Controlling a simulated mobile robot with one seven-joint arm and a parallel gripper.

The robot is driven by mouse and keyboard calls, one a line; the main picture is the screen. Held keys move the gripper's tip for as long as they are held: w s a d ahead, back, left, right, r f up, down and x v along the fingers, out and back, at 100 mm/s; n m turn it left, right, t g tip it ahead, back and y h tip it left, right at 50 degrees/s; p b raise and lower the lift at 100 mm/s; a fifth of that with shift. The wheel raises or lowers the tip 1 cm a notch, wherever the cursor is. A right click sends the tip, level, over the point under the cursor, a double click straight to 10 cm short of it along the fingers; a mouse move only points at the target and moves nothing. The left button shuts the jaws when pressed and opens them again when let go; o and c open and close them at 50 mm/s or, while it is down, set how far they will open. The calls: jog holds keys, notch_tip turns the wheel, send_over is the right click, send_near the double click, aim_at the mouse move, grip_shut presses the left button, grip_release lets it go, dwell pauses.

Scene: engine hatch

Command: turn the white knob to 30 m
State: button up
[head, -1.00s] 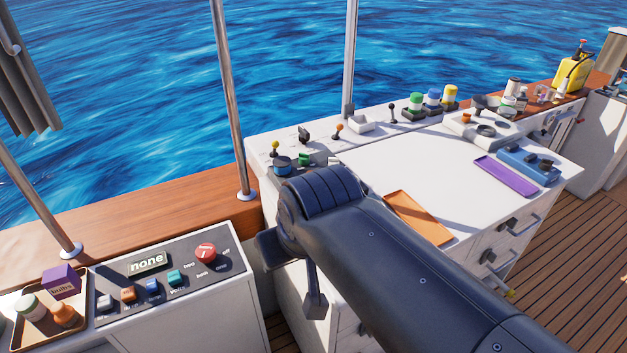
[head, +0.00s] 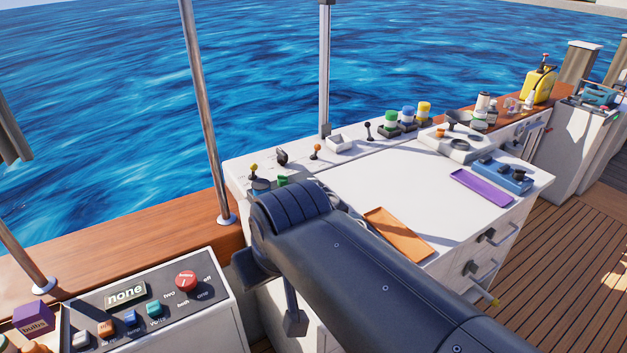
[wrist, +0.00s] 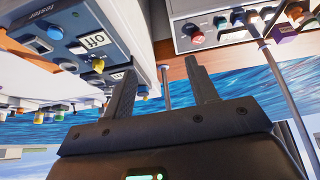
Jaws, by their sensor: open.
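I cannot make out a white knob with a metre scale for certain in either view. My gripper (wrist: 160,66) shows in the wrist view with two dark fingers apart and nothing between them. It is in the air, and the wrist picture is tilted nearly upside down. In the head view my dark arm hides the near part of the white console (head: 400,180), and my gripper is hidden there.
An orange tray (head: 398,233) and a purple tray (head: 482,187) lie on the console top. Metal posts (head: 205,120) stand along the wooden rail.

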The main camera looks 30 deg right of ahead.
jog(key=w+d+r+n+g+h, duration=0.1)
jog(key=w+d+r+n+g, duration=0.2)
jog(key=w, duration=0.9)
jog(key=n+y, duration=0.4)
jog(key=n, duration=0.2)
send_over(313, 183)
jog(key=s+d, duration=0.2)
jog(key=d, duration=0.2)
notch_tip(313, 183, down, 10)
jog(key=shift+t, duration=0.3)
jog(key=x, duration=1)
jog(key=shift+s+a+f, duration=0.1)
jog(key=shift+a, duration=0.2)
jog(key=shift+c, duration=0.3)
jog(key=c, duration=0.9)
